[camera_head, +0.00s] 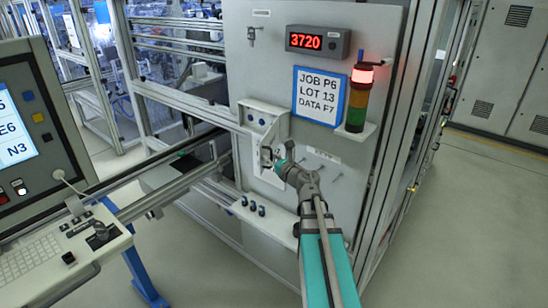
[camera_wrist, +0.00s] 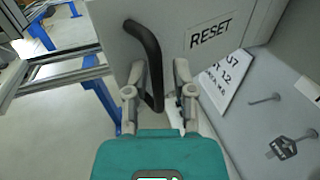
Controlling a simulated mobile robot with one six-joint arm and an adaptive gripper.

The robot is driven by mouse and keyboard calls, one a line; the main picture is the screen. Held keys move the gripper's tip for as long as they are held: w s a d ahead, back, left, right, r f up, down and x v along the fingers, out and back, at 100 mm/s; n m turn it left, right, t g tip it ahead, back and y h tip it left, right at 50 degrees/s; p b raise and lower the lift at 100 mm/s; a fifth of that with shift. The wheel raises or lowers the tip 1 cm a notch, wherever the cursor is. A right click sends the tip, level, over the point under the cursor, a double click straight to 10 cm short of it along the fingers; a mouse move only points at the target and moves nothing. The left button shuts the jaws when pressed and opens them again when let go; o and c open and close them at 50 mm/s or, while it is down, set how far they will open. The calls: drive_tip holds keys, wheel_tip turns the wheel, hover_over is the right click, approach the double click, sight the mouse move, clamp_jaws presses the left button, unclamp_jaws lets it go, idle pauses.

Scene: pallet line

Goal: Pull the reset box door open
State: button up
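The reset box (camera_head: 262,117) is a pale box on the grey cabinet front, left of the job sheet. In the wrist view its door (camera_wrist: 181,19) is a light grey panel with a RESET label (camera_wrist: 210,34) and a black bar handle (camera_wrist: 147,45). My gripper (camera_head: 274,157) is at the lower part of the box in the head view. In the wrist view my gripper (camera_wrist: 160,68) is open, with a finger on either side of the handle's lower part. I cannot tell whether a finger touches the handle. My gripper partly hides the door in the head view.
A signal tower (camera_head: 358,97) glowing red stands on a shelf to the right. Below are a shelf with dark knobs (camera_head: 252,206) and small pegs (camera_wrist: 265,99), one with a hanging tag (camera_wrist: 284,147). A console (camera_head: 62,245) stands at left. Floor at right is clear.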

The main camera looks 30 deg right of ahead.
drive_tip(key=shift+o, duration=0.2)
drive_tip(key=shift+a, duration=0.1)
drive_tip(key=shift+s, duration=0.1)
drive_tip(key=shift+s, duration=0.2)
drive_tip(key=s+d, duration=0.1)
drive_tip(key=s, duration=0.6)
drive_tip(key=shift+w+d, duration=0.15)
idle(0.5)
